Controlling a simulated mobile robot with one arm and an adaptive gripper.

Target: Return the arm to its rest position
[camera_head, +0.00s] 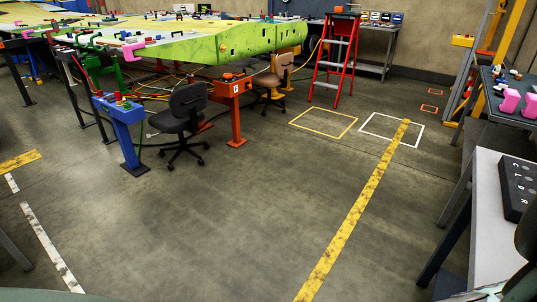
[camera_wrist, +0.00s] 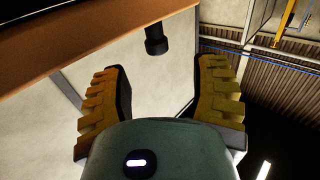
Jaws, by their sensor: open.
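My gripper (camera_wrist: 160,88) shows in the wrist view with its two yellow ridged fingers spread wide apart. Nothing is between the fingers. Beyond them are a pale wall or panel, a brown beam across the upper left and a dark cylinder (camera_wrist: 156,38) that I cannot identify. In the head view the gripper is hidden; only dark rounded parts show at the bottom right edge and a greenish edge at the bottom left.
A green wing on a jig (camera_head: 225,42) stands at the back left. Office chairs (camera_head: 187,110), a blue stand (camera_head: 125,130) and a red stepladder (camera_head: 335,58) stand around it. A grey table (camera_head: 490,215) with a dark box (camera_head: 520,185) is close at right. The middle floor is clear.

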